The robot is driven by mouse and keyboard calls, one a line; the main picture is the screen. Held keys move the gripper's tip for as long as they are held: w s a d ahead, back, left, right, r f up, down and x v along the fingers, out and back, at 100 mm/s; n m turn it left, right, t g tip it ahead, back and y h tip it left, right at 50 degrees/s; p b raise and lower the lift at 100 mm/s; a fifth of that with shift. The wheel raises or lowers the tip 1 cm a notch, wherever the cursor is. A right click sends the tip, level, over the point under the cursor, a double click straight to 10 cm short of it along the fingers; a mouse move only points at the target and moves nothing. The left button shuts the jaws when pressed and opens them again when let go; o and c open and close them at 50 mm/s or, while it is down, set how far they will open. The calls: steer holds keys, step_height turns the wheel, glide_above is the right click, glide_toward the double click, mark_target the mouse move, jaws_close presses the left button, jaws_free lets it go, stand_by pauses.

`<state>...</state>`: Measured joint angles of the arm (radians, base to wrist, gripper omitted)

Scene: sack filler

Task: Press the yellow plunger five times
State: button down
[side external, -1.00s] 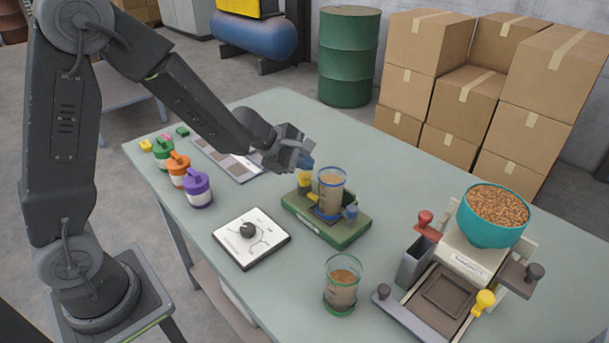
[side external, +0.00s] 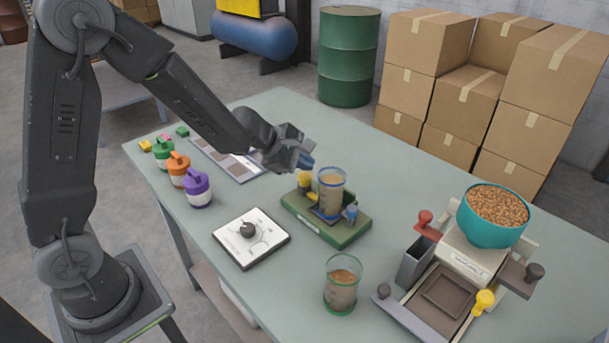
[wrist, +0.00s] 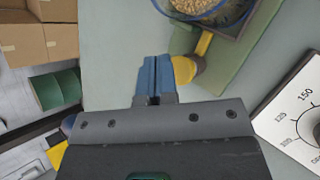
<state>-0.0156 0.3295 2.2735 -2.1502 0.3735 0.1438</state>
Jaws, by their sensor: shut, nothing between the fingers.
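The yellow plunger (side external: 304,180) stands at the left back of a green-based device (side external: 345,231). It also shows in the wrist view (wrist: 184,70), just right of my fingertips. My gripper (side external: 306,162) is shut and empty, its blue fingertips (wrist: 154,75) just above or beside the plunger top. I cannot tell whether they touch it. A clear beaker of brown grain (side external: 331,191) stands on the device, with a yellow bar (wrist: 203,43) between it and the plunger. A small blue knob (side external: 351,212) is at the device's front right.
A white dial panel (side external: 251,238) lies in front of the device. A second grain beaker (side external: 341,285) stands near the front edge. A machine with a teal grain bowl (side external: 493,216) is at right. Purple (side external: 197,190), orange and green containers stand at left.

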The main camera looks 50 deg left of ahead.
mark_target(304, 177)
steer(key=shift+f, duration=0.15)
steer(key=shift+f, duration=0.25)
steer(key=shift+f, duration=0.75)
stand_by(1.0)
steer(key=shift+r, duration=1.15)
steer(key=shift+r, duration=2.55)
stand_by(0.6)
